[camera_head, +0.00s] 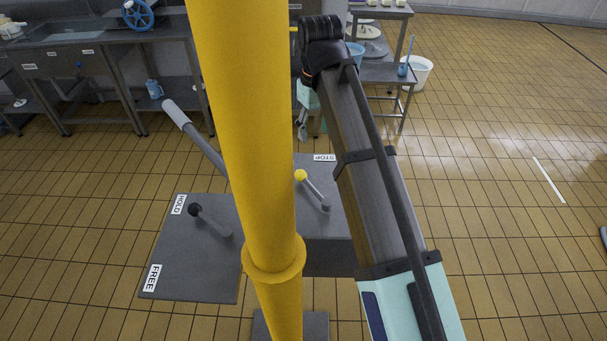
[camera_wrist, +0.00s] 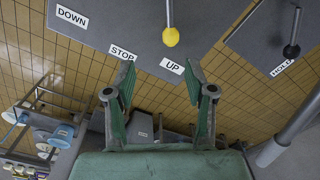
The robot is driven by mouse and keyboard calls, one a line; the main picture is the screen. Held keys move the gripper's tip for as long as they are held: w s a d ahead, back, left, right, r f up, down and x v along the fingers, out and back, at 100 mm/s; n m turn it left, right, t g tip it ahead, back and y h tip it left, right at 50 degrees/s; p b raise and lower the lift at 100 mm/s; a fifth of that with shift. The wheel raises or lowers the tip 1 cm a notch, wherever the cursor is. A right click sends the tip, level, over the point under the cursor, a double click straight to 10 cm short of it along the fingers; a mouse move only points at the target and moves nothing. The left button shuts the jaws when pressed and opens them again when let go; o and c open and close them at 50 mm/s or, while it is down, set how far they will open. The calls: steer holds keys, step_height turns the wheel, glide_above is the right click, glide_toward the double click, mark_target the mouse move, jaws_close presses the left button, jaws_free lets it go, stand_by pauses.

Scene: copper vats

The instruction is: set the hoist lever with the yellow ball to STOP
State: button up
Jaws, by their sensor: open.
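The hoist lever's yellow ball (camera_head: 300,175) stands on a thin metal rod above a grey panel (camera_head: 327,225). In the wrist view the ball (camera_wrist: 170,37) lies nearest the UP label (camera_wrist: 172,66), with the STOP label (camera_wrist: 122,52) to its left and the DOWN label (camera_wrist: 71,15) farther left. In the head view the STOP label (camera_head: 324,157) shows at the panel's far edge; the UP label is not visible there. My gripper (camera_wrist: 160,78) is open and empty, its fingers apart, short of the ball near the labelled edge. In the head view it is beyond the panel.
A thick yellow post (camera_head: 245,120) hides part of the panels. A black-ball lever (camera_head: 196,210) stands on the left panel with HOLD (camera_head: 179,204) and FREE (camera_head: 153,277) labels. A grey handle (camera_head: 178,113) rises behind. Tiled floor on the right is mostly clear.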

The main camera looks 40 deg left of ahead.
mark_target(305, 179)
steer(key=f+p, duration=0.1)
steer(key=f, duration=0.4)
steer(key=s+f+p, duration=0.1)
steer(key=f+p, duration=0.1)
steer(key=f, duration=0.3)
steer(key=s+a+f+p, duration=0.1)
steer(key=f, duration=0.5)
steer(key=shift+a, duration=0.1)
jaws_close()
